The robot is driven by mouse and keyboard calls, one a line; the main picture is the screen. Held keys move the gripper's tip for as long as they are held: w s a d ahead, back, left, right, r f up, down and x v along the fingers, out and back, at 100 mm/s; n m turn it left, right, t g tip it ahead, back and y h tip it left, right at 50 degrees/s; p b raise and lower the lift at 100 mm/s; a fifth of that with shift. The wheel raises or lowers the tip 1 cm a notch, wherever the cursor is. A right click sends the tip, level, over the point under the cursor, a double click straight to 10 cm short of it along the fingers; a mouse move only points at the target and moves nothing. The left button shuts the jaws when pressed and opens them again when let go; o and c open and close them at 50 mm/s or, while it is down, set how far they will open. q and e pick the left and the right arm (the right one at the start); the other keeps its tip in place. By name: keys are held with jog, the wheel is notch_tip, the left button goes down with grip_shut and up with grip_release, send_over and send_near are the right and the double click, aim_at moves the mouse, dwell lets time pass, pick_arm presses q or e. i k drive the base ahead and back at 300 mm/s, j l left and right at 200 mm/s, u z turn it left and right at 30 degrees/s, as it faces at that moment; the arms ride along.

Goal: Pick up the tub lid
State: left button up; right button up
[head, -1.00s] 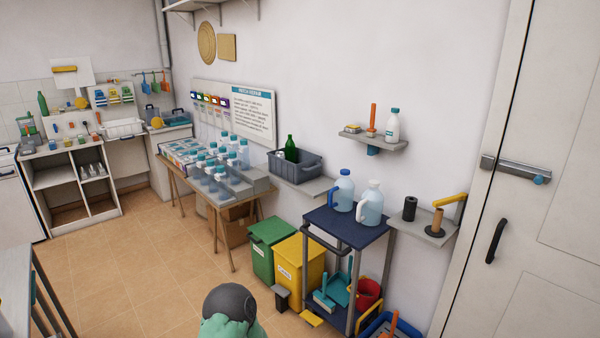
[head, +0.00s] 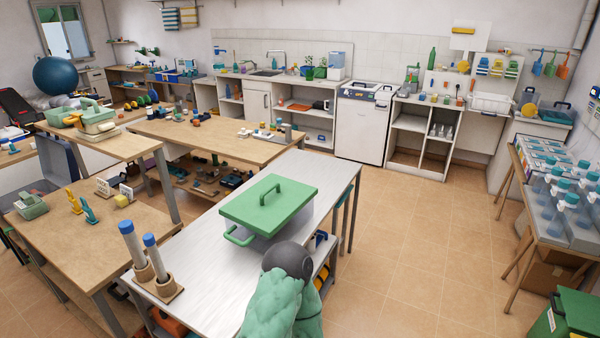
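The tub lid (head: 282,204) is a flat green rectangle with a raised bar handle across its top. It lies on a pale, see-through tub (head: 302,222) standing on a light grey metal-topped table (head: 200,238). A green loop handle (head: 238,238) sticks out at the tub's near left side. Part of my own arm, green with a dark grey round cap, rises from the bottom edge just in front of the tub and hides some of its near side. Neither gripper's fingers are in view.
Two blue-capped tubes in a wooden holder (head: 172,292) stand at the table's near left. A wooden workbench (head: 225,138) is behind, and a lower wooden table (head: 60,245) is to the left. Open tiled floor (head: 420,240) lies to the right.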

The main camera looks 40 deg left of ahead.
aim_at(264, 208)
jog(key=i+u, duration=0.15)
jog(key=u, duration=0.3)
jog(key=i+l+u, duration=0.15)
jog(key=u, duration=0.25)
jog(key=i+l+u, duration=0.15)
jog(key=u, duration=0.3)
jog(key=i+l+u, duration=0.15)
jog(key=u, duration=0.3)
jog(key=l+u, duration=0.3)
jog(key=u, duration=0.15)
